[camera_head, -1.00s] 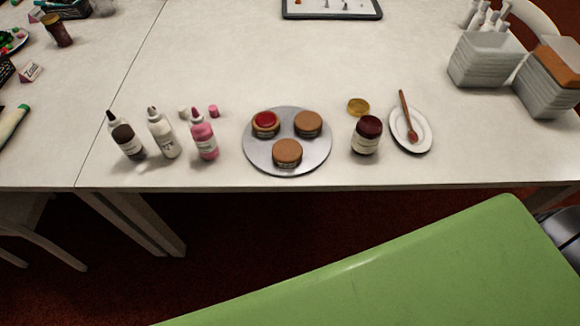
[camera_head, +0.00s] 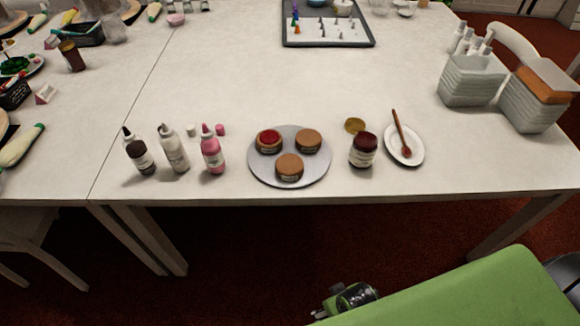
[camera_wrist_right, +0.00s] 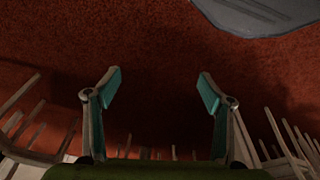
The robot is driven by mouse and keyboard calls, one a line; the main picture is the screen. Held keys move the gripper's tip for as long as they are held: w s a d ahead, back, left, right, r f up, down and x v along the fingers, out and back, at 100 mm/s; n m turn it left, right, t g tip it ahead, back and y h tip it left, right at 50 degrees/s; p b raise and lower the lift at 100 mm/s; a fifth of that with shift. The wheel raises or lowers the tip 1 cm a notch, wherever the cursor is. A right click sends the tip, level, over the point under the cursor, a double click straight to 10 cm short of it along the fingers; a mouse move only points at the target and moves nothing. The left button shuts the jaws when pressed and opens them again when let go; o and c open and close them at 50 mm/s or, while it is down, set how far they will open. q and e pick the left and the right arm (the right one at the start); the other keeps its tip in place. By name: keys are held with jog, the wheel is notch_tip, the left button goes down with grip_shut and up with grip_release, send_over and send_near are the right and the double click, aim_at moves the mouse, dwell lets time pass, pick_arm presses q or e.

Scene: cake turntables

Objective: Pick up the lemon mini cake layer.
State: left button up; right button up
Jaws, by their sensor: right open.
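Three small round cake layers sit on a round silver board near the table's front edge. One at the back left (camera_head: 269,141) has a red top. One at the back right (camera_head: 308,141) and one at the front (camera_head: 289,167) have plain brown tops. I cannot tell which is the lemon one. My right gripper (camera_wrist_right: 160,82) is open and empty in the right wrist view, over red floor. In the head view, part of my right wrist shows below the table's front edge, well short of the cakes. My left gripper is not in view.
Squeeze bottles (camera_head: 174,149) stand left of the silver board (camera_head: 255,166). Stacked grey containers (camera_head: 472,80) are at the right. The table (camera_head: 240,85) behind the board is clear.

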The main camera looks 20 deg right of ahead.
jog(key=w+r+n+t+y, duration=0.1)
jog(key=w+r, duration=0.2)
jog(key=r, duration=0.6)
jog(key=w+r+t, duration=0.1)
jog(key=w+r, duration=0.2)
jog(key=r, duration=0.6)
jog(key=n+t+y, duration=0.3)
jog(key=t+y, duration=0.2)
jog(key=t, duration=0.2)
send_near(295, 168)
jog(key=p+x, duration=0.1)
jog(key=x, duration=0.6)
jog(key=shift+w+a, duration=0.1)
jog(key=shift+w, duration=0.1)
jog(key=x, duration=0.5)
jog(key=c, duration=1.2)
